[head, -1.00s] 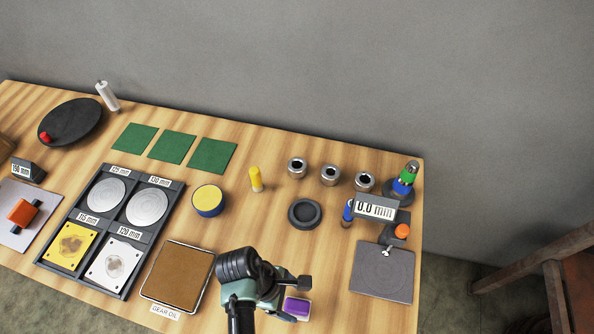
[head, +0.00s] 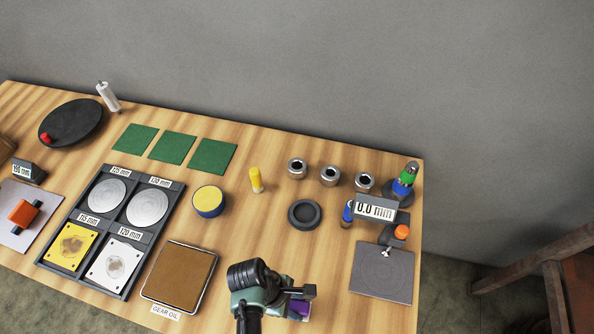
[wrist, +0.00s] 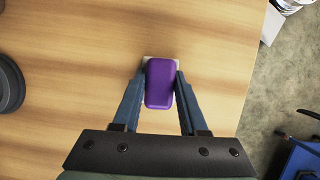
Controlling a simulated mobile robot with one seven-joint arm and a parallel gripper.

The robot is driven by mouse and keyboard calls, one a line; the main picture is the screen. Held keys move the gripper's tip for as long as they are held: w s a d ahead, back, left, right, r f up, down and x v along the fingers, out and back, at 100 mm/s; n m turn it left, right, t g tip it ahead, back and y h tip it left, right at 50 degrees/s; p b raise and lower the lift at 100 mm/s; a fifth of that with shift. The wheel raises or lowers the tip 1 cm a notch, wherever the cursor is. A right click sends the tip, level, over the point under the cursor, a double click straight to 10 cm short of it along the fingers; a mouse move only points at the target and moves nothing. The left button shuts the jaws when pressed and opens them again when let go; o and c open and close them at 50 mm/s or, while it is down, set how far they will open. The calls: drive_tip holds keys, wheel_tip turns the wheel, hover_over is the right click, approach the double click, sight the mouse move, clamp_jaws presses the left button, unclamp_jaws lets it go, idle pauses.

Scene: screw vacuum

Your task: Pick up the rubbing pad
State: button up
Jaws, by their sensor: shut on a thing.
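The rubbing pad (head: 299,307) is a purple block with a pale underside, near the front edge of the wooden table. In the head view my arm hides part of it. In the wrist view the purple pad (wrist: 160,92) lies between the two blue-grey fingers, with its pale edge showing at the far end. My gripper (wrist: 161,78) is shut on the pad, one finger along each long side. I cannot tell whether the pad touches the table or is slightly raised.
The brown gear oil tray (head: 180,276) is to the left. A grey plate with a gauge stand (head: 381,275) is to the right. A black ring (head: 304,214) and several metal cylinders (head: 297,168) stand behind. Bare table lies between the pad and the ring.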

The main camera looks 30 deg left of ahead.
sight(297, 306)
drive_tip(key=shift+r, duration=0.15)
clamp_jaws()
wheel_tip(297, 306, up, 10)
drive_tip(key=shift+f, duration=0.1)
idle(0.3)
